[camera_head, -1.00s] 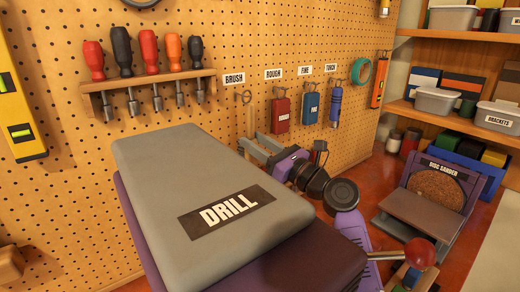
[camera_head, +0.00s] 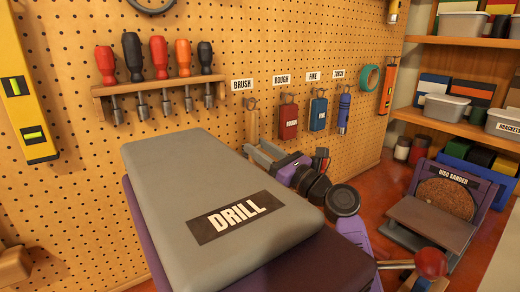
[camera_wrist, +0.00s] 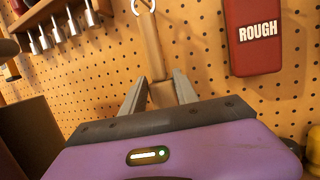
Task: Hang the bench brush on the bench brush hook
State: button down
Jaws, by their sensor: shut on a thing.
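The bench brush shows as a slim wooden handle (camera_head: 253,125), upright against the pegboard under the BRUSH label (camera_head: 242,85). Its bristle end is hidden. The metal bench brush hook (camera_head: 251,102) is at the handle's top. In the wrist view, the handle (camera_wrist: 151,50) stands between the two grey fingers of my gripper (camera_wrist: 157,94), which is shut on it. A metal loop (camera_wrist: 143,6) shows at the handle's top, cut by the picture edge. I cannot tell whether the handle hangs on the hook. My gripper also shows in the head view (camera_head: 257,153).
A red ROUGH block (camera_head: 288,121), a blue FINE block (camera_head: 318,114) and a blue torch (camera_head: 344,112) hang to the right. A screwdriver rack (camera_head: 160,90) is at the left. A grey DRILL case (camera_head: 170,165) fills the foreground. A disc sander (camera_head: 445,200) stands at right.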

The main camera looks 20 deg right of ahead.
jog(key=c, duration=0.9)
grip_release()
jog(key=shift+o, duration=0.2)
